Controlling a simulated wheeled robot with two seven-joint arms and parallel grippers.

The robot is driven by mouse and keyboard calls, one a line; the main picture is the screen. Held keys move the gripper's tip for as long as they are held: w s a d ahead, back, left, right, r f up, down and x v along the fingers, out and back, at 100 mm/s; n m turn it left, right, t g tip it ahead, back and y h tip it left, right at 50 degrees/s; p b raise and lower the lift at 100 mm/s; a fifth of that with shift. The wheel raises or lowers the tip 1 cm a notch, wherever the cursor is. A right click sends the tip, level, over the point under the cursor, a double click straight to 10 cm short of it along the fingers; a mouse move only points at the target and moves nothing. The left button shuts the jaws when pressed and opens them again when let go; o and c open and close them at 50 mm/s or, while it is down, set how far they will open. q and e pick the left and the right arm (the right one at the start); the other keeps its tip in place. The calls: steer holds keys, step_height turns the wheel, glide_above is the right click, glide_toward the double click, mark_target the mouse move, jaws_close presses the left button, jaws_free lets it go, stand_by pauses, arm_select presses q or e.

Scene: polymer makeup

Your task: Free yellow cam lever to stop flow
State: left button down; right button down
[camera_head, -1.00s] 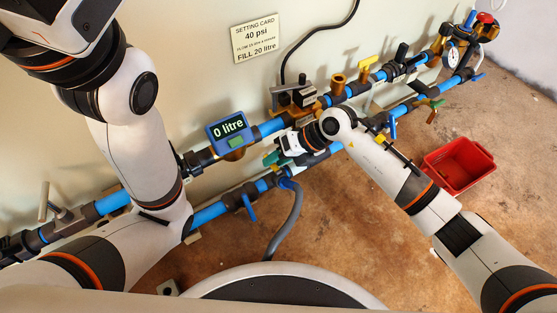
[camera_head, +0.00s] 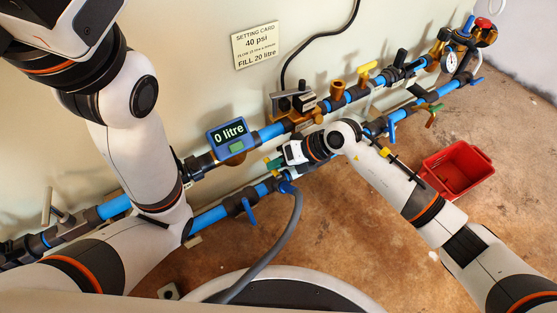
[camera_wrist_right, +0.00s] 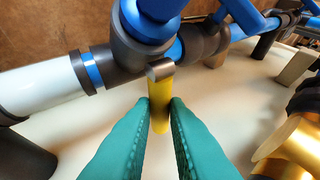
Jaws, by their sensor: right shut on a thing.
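The yellow cam lever (camera_wrist_right: 158,92) stands between the two teal fingers of my right gripper (camera_wrist_right: 160,104) in the right wrist view. Its grey pivot end meets a dark coupling (camera_wrist_right: 140,55) under a blue pipe. My right gripper is shut on the lever. In the head view my right gripper (camera_head: 272,164) is at the lower blue pipe, below the flow meter (camera_head: 228,134), which reads 0 litre; the lever is mostly hidden there. My left arm fills the left side of the head view, and its fingers are out of frame.
A grey hose (camera_head: 285,235) hangs from the lower pipe beside my right gripper. Other valves, including one with a yellow handle (camera_head: 368,67), and a pressure gauge (camera_head: 449,61) sit along the pipes. A red crate (camera_head: 455,172) stands on the floor at right.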

steer(key=shift+s+d+r+t+y+p, duration=0.2)
steer(key=shift+t+y+p, duration=0.1)
steer(key=shift+t+y, duration=0.15)
steer(key=shift+s+n+t+y, duration=0.1)
steer(key=shift+n+t+y, duration=0.35)
steer(key=shift+y, duration=0.1)
steer(key=shift+s+d+n+t+y+b, duration=0.25)
steer(key=shift+n+t+y+b, duration=0.25)
steer(key=shift+t+y, duration=0.35)
steer(key=shift+r, duration=0.15)
steer(key=c, duration=1.4)
jaws_free()
